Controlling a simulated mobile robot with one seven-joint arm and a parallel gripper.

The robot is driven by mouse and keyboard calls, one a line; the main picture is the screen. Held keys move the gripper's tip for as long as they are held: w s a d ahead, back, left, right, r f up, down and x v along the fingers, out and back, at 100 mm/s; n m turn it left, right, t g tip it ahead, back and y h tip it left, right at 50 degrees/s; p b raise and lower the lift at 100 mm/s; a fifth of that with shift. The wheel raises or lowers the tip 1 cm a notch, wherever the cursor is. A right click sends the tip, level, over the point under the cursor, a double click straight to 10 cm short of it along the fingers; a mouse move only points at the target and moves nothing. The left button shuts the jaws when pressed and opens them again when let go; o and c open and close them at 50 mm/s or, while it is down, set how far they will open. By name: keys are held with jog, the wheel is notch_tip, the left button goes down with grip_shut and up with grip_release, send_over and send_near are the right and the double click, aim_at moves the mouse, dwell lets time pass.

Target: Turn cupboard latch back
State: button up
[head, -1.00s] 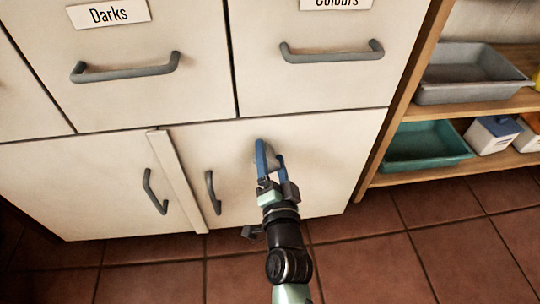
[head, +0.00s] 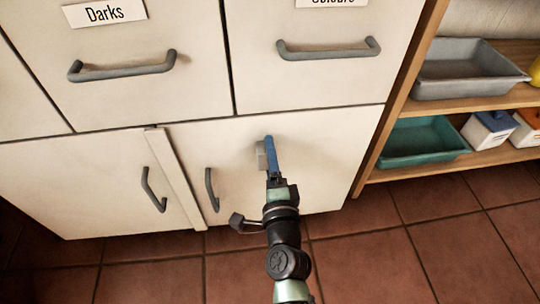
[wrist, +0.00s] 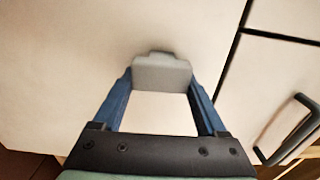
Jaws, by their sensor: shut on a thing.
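The cupboard latch is a small pale grey block on the right lower door (head: 325,160). In the head view the latch (head: 261,156) shows upright at the left side of my blue fingers. In the wrist view the latch (wrist: 162,73) spans the space between the two fingertips, broad side toward the camera. My gripper (head: 269,152) is shut on it, close to the door face. In the wrist view my gripper (wrist: 161,80) has a finger on each side of the latch. The fingers partly hide the latch in the head view.
Grey handles stand out from the lower doors (head: 211,190) and from the drawers above (head: 328,50). A raised strip (head: 180,178) runs between the lower doors. Open shelves with a grey tray (head: 468,72) and a teal tray (head: 422,142) are at the right. Tiled floor lies below.

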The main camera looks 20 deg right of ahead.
dwell(0.4)
jog(key=o, duration=1.3)
jog(key=shift+s, duration=0.1)
jog(key=v, duration=1.2)
jog(key=shift+s, duration=0.4)
jog(key=shift+a, duration=0.15)
